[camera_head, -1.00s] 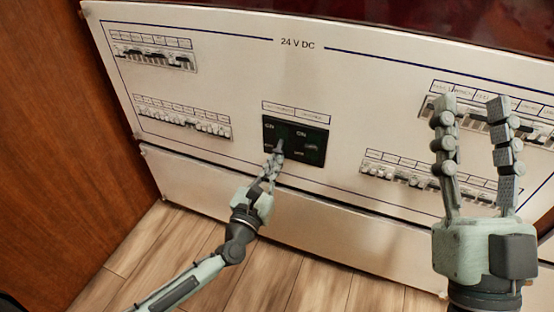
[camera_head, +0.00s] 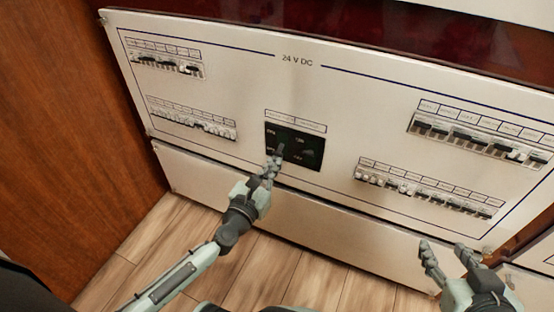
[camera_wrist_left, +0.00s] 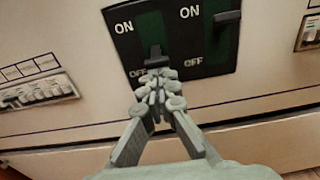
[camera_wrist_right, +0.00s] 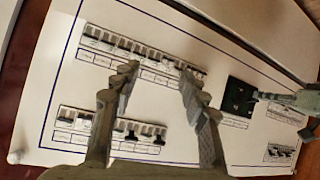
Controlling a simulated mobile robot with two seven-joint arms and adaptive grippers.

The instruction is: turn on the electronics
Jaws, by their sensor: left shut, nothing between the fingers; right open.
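A black switch plate (camera_head: 294,146) with two levers sits in the middle of the 24 V DC panel. In the left wrist view, the left lever (camera_wrist_left: 155,56) is low, near its OFF label, with my left fingertips just below it; I cannot tell whether they touch. The right lever (camera_wrist_left: 228,17) appears level with its ON label. My left gripper (camera_head: 273,163) is shut and empty; it also shows in the left wrist view (camera_wrist_left: 160,93). My right gripper (camera_head: 446,250) is open and empty, low at the right; its spread fingers show in the right wrist view (camera_wrist_right: 157,75).
Breaker rows flank the plate: upper left (camera_head: 165,62), lower left (camera_head: 192,120), upper right (camera_head: 480,138) and lower right (camera_head: 425,188). A wooden wall (camera_head: 60,140) stands close on the left. The wooden floor (camera_head: 330,285) is clear below the panel.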

